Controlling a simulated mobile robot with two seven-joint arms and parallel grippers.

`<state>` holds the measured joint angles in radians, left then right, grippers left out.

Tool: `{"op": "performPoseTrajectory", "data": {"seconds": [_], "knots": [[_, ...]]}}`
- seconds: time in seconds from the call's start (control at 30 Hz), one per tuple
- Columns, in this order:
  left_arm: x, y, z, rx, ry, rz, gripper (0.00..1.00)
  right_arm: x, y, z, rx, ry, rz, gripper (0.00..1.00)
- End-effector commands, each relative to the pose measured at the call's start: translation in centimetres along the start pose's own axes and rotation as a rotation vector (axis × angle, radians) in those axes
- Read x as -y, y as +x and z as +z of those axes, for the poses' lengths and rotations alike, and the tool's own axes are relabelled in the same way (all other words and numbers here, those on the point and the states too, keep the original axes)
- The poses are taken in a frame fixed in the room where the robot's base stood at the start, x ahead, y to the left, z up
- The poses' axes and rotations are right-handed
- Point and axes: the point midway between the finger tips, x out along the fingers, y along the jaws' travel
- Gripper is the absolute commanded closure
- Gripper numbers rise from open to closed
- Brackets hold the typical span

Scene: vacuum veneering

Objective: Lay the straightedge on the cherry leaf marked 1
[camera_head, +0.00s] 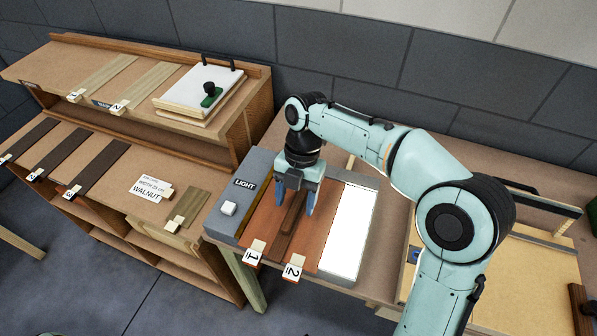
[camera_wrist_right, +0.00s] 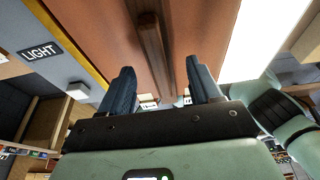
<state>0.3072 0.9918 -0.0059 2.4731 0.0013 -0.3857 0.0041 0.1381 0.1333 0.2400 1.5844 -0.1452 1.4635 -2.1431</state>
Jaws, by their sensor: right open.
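Two reddish cherry leaves lie side by side on the grey light box (camera_head: 227,216). Leaf 1 (camera_head: 263,222) is on the left and leaf 2 (camera_head: 318,236) on the right, each with a numbered tag at its near end. A dark brown wooden bar, apparently the straightedge (camera_head: 290,221), lies lengthwise near where the leaves meet; it also shows in the wrist view (camera_wrist_right: 153,45). My right gripper (camera_head: 295,203) is open, pointing down, with one blue finger on each side of the bar. Whether the fingers touch it is unclear. My left gripper is not in view.
A bright lit panel (camera_head: 354,231) shows right of the leaves, and a white switch (camera_head: 228,208) sits on the left. A shelf unit (camera_head: 150,205) with dark walnut strips stands left. A board with a bladed tool (camera_head: 540,208) lies right, beyond my right arm.

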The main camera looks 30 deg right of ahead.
Motion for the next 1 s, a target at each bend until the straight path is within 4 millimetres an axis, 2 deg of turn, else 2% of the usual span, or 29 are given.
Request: {"op": "performPoseTrajectory", "data": {"seconds": [0.03, 0.3, 0.5, 0.67, 1.0], "knots": [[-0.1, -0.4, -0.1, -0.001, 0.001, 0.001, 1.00, -0.1, -1.2, 0.0, 0.003, 0.000, 0.005, 0.37], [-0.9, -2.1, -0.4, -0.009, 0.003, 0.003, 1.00, -0.1, -7.5, 0.0, 0.003, 0.000, 0.005, 0.37], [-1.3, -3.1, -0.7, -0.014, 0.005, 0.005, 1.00, -0.1, -10.7, 0.0, 0.003, 0.000, 0.004, 0.37], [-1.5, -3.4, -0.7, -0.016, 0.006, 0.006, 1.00, 0.0, -11.6, 0.0, 0.002, 0.000, 0.002, 0.37], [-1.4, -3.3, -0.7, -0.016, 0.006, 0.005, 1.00, 0.0, -11.6, 0.0, 0.001, 0.000, 0.001, 0.37]]}}
